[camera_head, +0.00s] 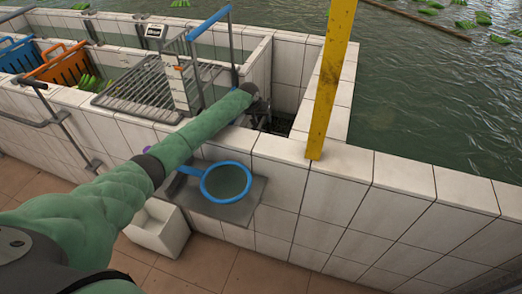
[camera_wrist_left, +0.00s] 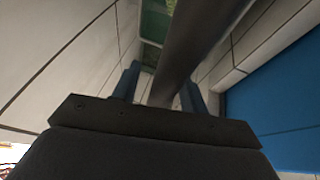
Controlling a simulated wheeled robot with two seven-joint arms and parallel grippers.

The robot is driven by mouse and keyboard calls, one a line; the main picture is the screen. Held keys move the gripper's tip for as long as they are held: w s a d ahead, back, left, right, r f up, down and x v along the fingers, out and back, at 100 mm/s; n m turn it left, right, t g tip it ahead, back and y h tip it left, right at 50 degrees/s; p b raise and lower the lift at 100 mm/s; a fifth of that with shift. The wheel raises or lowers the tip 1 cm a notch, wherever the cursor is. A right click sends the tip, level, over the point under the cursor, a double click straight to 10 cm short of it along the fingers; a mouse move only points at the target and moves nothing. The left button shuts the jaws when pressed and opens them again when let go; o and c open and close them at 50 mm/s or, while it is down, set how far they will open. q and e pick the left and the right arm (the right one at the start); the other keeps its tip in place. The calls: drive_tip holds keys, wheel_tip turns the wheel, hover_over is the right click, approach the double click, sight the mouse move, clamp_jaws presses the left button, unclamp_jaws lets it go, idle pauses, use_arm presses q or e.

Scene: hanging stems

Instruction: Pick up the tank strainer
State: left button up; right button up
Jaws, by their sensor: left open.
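A round strainer with a blue rim (camera_head: 226,183) rests on a grey shelf (camera_head: 245,205) against the tiled tank wall; its blue handle points left. My left arm reaches past it, over the wall. My left gripper (camera_head: 262,110) is at a small tiled recess beyond the wall top, apart from the blue-rimmed strainer. In the left wrist view my left gripper (camera_wrist_left: 160,88) has its fingers apart, with a dark grey pole (camera_wrist_left: 187,45) between them. I cannot tell whether they touch it. The dark contents of the recess are hard to make out. My right gripper is not in view.
A yellow post (camera_head: 331,80) stands on the wall right of my gripper. A metal rack (camera_head: 150,90) with blue-gripped rails is left of it. An orange crate (camera_head: 62,66) and a blue crate (camera_head: 17,56) stand farther left. A white bin (camera_head: 158,228) is below the shelf.

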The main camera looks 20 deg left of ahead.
use_arm(q)
clamp_jaws()
